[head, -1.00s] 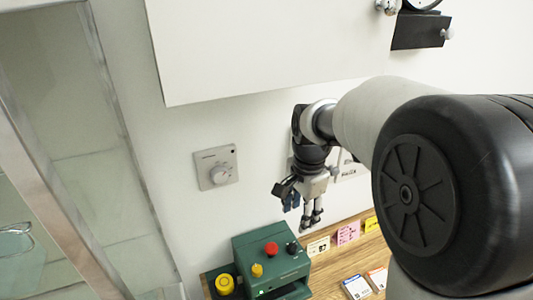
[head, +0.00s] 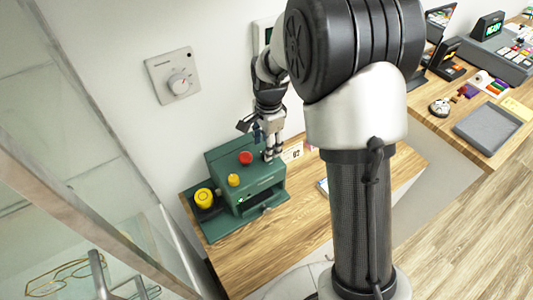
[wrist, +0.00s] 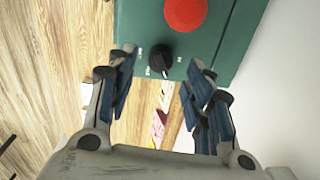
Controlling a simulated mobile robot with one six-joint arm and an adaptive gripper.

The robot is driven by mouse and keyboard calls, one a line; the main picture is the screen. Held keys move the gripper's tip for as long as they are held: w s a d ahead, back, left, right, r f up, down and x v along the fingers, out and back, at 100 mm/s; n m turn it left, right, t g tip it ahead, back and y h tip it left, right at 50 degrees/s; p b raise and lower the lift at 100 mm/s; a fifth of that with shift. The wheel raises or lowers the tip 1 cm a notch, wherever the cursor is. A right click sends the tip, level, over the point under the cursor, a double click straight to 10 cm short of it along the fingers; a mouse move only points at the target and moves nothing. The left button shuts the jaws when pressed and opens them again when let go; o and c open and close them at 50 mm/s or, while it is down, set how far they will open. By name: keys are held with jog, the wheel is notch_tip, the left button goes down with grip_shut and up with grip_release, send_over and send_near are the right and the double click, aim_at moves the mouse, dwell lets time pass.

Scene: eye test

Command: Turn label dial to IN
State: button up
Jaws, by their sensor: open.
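A green machine (head: 262,187) stands on the wooden desk against the wall. Its top carries a red button (head: 246,158) and a yellow button (head: 234,180). In the wrist view a small black dial (wrist: 161,59) sits on the green face beside the red button (wrist: 186,13), with small white lettering too blurred to read. My gripper (head: 273,156) is over the machine's right end and hides the dial in the head view. In the wrist view my gripper (wrist: 160,68) is open, with the dial showing between its fingertips; I cannot tell if they touch it.
A grey wall plate with a round knob (head: 178,84) is at upper left. A yellow knob (head: 204,197) is at the machine's left. Glass panels stand at far left. A grey tray (head: 488,128) lies on the desk at right.

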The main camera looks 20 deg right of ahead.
jog(key=shift+w+f+b, duration=0.1)
jog(key=shift+f+b, duration=0.3)
jog(key=shift+f, duration=1.45)
jog(key=shift+c, duration=0.3)
jog(key=c, duration=1)
jog(key=shift+n, duration=0.4)
jog(key=n+p, duration=0.2)
jog(key=n, duration=0.2)
jog(key=shift+n, duration=0.4)
jog(key=n+p, duration=0.1)
jog(key=n, duration=0.4)
jog(key=shift+n+p, duration=0.35)
jog(key=shift+n, duration=0.35)
